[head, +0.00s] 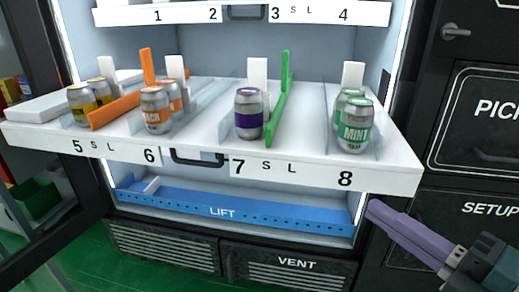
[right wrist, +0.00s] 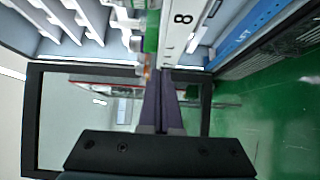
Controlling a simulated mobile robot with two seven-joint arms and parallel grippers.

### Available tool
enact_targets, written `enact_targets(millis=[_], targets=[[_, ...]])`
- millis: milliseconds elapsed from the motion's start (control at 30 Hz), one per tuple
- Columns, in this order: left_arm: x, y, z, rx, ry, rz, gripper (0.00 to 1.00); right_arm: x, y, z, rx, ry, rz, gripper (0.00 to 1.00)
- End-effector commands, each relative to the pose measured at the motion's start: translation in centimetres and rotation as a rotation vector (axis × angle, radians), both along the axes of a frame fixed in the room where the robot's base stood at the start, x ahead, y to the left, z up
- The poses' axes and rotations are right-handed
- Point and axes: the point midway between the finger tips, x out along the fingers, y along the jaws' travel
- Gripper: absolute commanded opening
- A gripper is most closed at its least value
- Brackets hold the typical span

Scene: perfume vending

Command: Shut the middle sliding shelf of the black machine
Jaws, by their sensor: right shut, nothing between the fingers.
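The middle sliding shelf (head: 320,174), marked 5 to 8, is pulled out of the black machine toward me in the head view. A dark handle (head: 197,158) sits at the middle of its front face. In the right wrist view, the fingers (right wrist: 161,75) point toward the white shelf front (right wrist: 184,35) beside the 8. I cannot tell whether they touch it. My left gripper is not in view.
Several cans stand on the shelf, including a purple can (head: 248,114) and a mint can (head: 355,125). An orange divider (head: 115,109) and a green divider (head: 277,108) stand between lanes. The upper shelf (head: 115,17) is above, and the blue lift tray (head: 290,214) below.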

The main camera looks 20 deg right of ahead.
Motion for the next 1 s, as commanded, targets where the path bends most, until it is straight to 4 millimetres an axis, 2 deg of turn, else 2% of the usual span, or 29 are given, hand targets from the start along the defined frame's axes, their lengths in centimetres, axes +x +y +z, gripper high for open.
enact_targets(millis=[367,500,700,1000], targets=[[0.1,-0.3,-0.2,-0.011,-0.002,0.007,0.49,8.0,1.3,0.1,-0.002,-0.005,0.005,0.00],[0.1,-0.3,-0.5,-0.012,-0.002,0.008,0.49,9.7,0.0,0.0,-0.005,-0.003,0.004,0.00],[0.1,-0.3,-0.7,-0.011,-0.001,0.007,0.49,10.9,-0.9,0.1,-0.003,-0.002,0.005,0.00],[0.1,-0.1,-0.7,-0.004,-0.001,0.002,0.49,11.0,-1.0,0.1,-0.002,-0.002,0.005,0.00]])
